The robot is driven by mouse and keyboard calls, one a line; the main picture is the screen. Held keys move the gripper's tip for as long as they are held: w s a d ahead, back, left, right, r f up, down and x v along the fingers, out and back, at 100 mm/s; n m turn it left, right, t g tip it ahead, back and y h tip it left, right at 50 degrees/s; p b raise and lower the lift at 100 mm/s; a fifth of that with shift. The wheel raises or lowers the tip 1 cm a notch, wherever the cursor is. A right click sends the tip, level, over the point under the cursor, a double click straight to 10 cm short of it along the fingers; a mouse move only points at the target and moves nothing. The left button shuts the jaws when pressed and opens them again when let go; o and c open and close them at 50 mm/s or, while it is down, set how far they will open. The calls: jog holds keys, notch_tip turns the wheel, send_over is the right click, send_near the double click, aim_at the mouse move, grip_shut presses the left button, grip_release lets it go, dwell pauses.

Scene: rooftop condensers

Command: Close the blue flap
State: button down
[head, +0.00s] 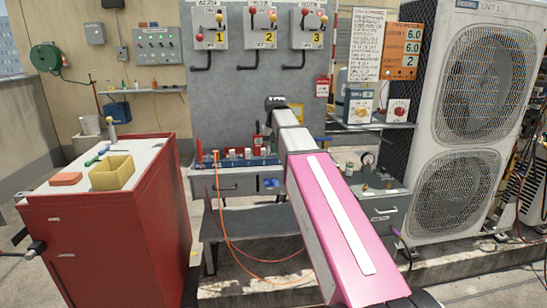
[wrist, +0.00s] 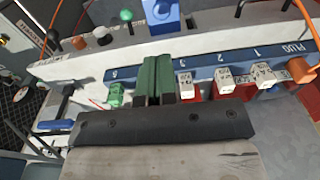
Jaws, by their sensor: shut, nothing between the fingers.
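The blue flap appears to be the small blue panel (head: 271,183) on the front of the grey bench, right of a drawer handle in the head view. A blue piece with a pale round spot (wrist: 160,15) at the top of the wrist view looks like the same part, cut by the frame edge. I cannot tell its angle. My gripper (wrist: 155,75) has its dark green fingers together, empty, over the blue numbered plug rail. It is apart from the blue piece. In the head view my pink arm reaches over the bench and the fingers are not clear.
The blue rail (wrist: 215,75) holds several white-tagged plugs. An orange cable (head: 222,215) hangs in front of the bench. A large condenser (head: 475,120) stands at the right.

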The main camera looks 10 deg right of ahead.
aim_at(273, 179)
jog(key=f, duration=1.2)
jog(key=shift+w+a+f, duration=0.2)
jog(key=shift+w+f, duration=0.05)
jog(key=shift+w, duration=0.1)
jog(key=shift+s, duration=0.1)
